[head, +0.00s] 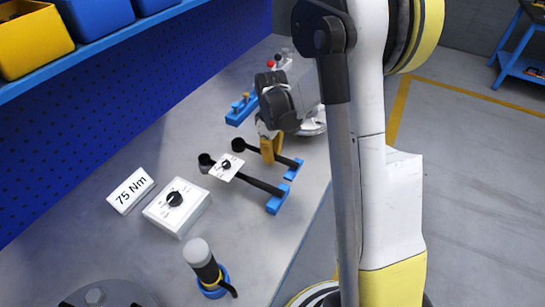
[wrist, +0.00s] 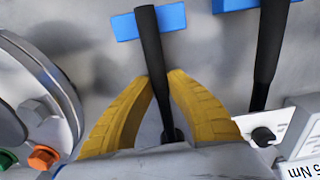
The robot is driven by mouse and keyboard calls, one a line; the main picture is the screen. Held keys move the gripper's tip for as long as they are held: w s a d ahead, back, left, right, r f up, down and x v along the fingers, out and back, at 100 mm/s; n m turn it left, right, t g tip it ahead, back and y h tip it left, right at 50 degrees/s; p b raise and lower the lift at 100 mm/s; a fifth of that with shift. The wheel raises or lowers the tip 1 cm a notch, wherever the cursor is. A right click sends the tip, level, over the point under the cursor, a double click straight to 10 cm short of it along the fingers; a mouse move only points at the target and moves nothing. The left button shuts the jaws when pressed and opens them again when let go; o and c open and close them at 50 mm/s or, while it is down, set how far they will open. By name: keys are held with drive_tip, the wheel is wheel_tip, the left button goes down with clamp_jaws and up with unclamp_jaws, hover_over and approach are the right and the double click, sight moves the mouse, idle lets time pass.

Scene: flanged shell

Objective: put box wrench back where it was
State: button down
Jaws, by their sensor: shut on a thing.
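The box wrench is the far black wrench (head: 285,160), lying low over the bench with its ring end at the left and its handle at a blue holder (head: 294,169). In the wrist view the black wrench (wrist: 152,50) runs between my yellow fingers, its handle end over the blue holder (wrist: 175,16). My gripper (head: 271,150) is closed on the wrench's shaft from above; its fingertips (wrist: 163,80) lie on either side of it. I cannot tell whether the wrench rests fully in the holder.
A second black wrench (head: 262,185) with a white dial plate (head: 226,166) lies nearer on another blue holder (head: 277,199). A white dial box (head: 178,205) and a 75 Nm sign (head: 130,190) stand left. A flanged metal part (wrist: 38,85) is close left in the wrist view.

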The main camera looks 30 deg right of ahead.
drive_tip(key=c, duration=1.4)
unclamp_jaws()
drive_tip(key=shift+f, duration=0.1)
wheel_tip(320, 180, up, 12)
drive_tip(key=p, duration=0.5)
drive_tip(key=shift+s+a+r+m+t, duration=1.2)
drive_tip(key=shift+s+a+r, duration=0.65)
drive_tip(key=shift+s, duration=1.15)
drive_tip(key=shift+s+a+r+m+t, duration=1.15)
drive_tip(key=shift+s+a+r, duration=0.65)
drive_tip(key=shift+s, duration=1.15)
drive_tip(key=shift+s+a+r+m+t, duration=1.2)
drive_tip(key=shift+s+a+r, duration=0.65)
drive_tip(key=shift+s, duration=1.15)
